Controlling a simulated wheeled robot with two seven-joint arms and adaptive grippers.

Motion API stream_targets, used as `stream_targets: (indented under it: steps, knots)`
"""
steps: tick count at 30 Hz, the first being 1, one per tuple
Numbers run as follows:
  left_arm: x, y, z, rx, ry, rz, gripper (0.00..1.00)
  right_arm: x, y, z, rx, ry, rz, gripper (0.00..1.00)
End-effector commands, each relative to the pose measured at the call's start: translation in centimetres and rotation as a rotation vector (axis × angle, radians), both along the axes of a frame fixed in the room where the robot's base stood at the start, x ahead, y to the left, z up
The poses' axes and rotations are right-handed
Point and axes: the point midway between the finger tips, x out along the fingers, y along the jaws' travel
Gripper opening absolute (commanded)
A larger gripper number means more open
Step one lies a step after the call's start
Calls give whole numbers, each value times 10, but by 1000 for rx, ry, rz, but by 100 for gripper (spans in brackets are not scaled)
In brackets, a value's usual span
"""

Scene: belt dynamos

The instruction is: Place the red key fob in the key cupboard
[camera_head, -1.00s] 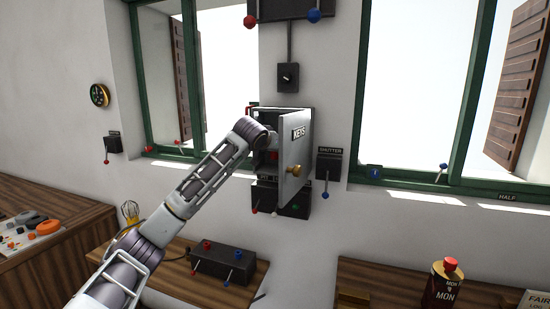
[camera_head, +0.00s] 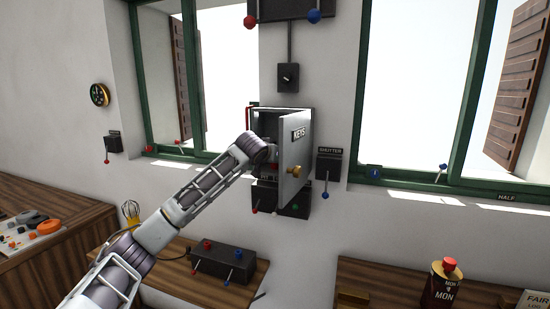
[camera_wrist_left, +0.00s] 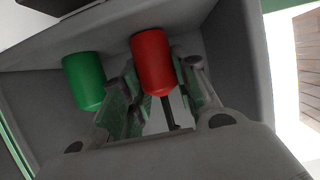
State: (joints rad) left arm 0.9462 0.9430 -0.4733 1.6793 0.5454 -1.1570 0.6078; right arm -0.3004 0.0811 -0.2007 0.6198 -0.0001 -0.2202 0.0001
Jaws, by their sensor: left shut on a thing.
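The key cupboard (camera_head: 263,119) hangs on the wall between the windows. Its pale door (camera_head: 297,153), marked KEYS, stands open to the right. My left arm reaches into the cupboard; its gripper is mostly hidden there in the head view. In the left wrist view my left gripper (camera_wrist_left: 158,76) is shut on the red key fob (camera_wrist_left: 153,60), a red cylinder held between the fingers. A green fob (camera_wrist_left: 84,80) is beside it on the left, inside the grey cupboard. I cannot tell whether the red fob touches the back or a hook. My right gripper is not in view.
The shutter lever box (camera_head: 329,166) is just right of the door. Lever boxes (camera_head: 296,203) sit under the cupboard, and a switch box (camera_head: 288,77) above it. A bench with a black lever box (camera_head: 222,262) stands below.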

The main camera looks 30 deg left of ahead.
Motion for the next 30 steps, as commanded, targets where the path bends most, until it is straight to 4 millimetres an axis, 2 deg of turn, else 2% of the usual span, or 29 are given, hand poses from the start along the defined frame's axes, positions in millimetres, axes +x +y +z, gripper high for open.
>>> stream_targets:
  steps: [2,3,8,22,30]
  knots:
    - [0,0,-2,0,0,0,5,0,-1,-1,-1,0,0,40]
    - [0,0,-2,0,0,0,32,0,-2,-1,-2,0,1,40]
    - [0,0,-2,0,0,0,51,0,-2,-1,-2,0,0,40]
    - [-1,0,2,0,0,0,51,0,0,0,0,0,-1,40]
    - [-18,-5,7,1,0,-1,51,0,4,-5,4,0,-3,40]
